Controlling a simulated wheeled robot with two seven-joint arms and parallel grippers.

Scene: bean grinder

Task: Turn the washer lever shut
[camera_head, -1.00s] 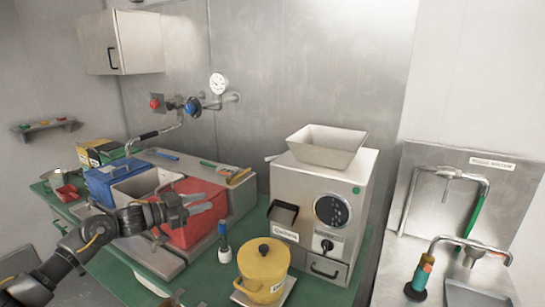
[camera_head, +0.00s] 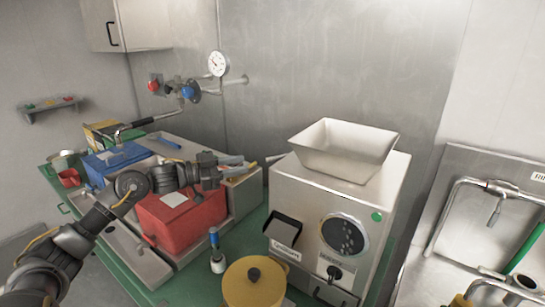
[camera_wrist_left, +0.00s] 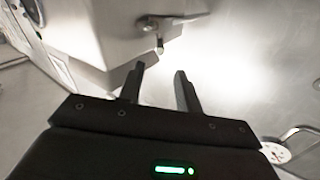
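A short metal lever (camera_head: 276,158) sticks out to the left from the upper side of the box-shaped grinder (camera_head: 310,205), just below its hopper. My right gripper is not seen.
A red bin (camera_head: 190,225) and blue bin (camera_head: 104,168) stand under my left arm. A yellow pot (camera_head: 240,287) and a blue-handled tool (camera_head: 215,250) are in front of the grinder. A gauge (camera_head: 217,63) with valves is on the wall. A sink station (camera_head: 470,225) is at right.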

